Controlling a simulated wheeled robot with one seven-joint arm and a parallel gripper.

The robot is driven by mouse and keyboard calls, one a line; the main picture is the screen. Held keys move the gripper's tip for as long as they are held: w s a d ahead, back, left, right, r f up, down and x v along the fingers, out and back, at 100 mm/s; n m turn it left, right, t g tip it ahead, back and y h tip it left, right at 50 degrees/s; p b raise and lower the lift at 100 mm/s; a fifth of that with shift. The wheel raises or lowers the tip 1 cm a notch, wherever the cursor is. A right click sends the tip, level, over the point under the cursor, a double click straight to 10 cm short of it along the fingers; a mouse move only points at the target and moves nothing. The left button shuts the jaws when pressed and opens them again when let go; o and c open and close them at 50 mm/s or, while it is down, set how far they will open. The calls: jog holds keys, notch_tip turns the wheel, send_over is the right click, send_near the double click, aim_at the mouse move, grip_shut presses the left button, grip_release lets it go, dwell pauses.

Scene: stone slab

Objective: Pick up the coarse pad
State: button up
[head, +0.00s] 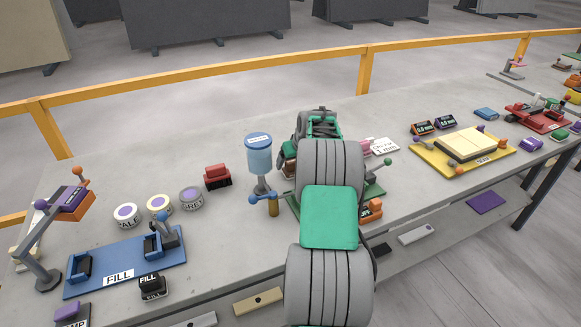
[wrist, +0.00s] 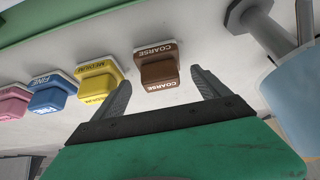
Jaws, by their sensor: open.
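The coarse pad (wrist: 157,70) is a brown block with white COARSE labels on its top and front. It rests on the bench in the wrist view, just beyond my gripper (wrist: 160,92). My gripper's two dark fingers are open, with the pad ahead between them and nothing held. The fingers look apart from the pad. In the head view my arm covers most of this part of the bench, and my gripper and the coarse pad cannot be made out clearly there.
To the pad's left stand a yellow MEDIUM pad (wrist: 100,80), a blue FINE pad (wrist: 52,92) and a pink pad (wrist: 12,102). A blue cup on a metal stand (head: 259,158) is close on the right in the wrist view. A green edge runs behind the pads.

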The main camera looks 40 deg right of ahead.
aim_at(293, 161)
jog(key=x, duration=0.3)
jog(key=shift+w+f+p, duration=0.25)
jog(key=shift+p, duration=0.05)
jog(key=c, duration=1.6)
jog(key=shift+o, duration=0.2)
jog(key=shift+r, duration=0.15)
jog(key=shift+r+b, duration=0.3)
jog(key=r, duration=0.2)
jog(key=r+b, duration=0.1)
jog(key=shift+s, duration=0.25)
jog(key=s+a+r+b, duration=0.3)
jog(key=s+a+r, duration=0.2)
jog(key=s+r, duration=0.4)
jog(key=s, duration=0.3)
jog(key=shift+s, duration=0.35)
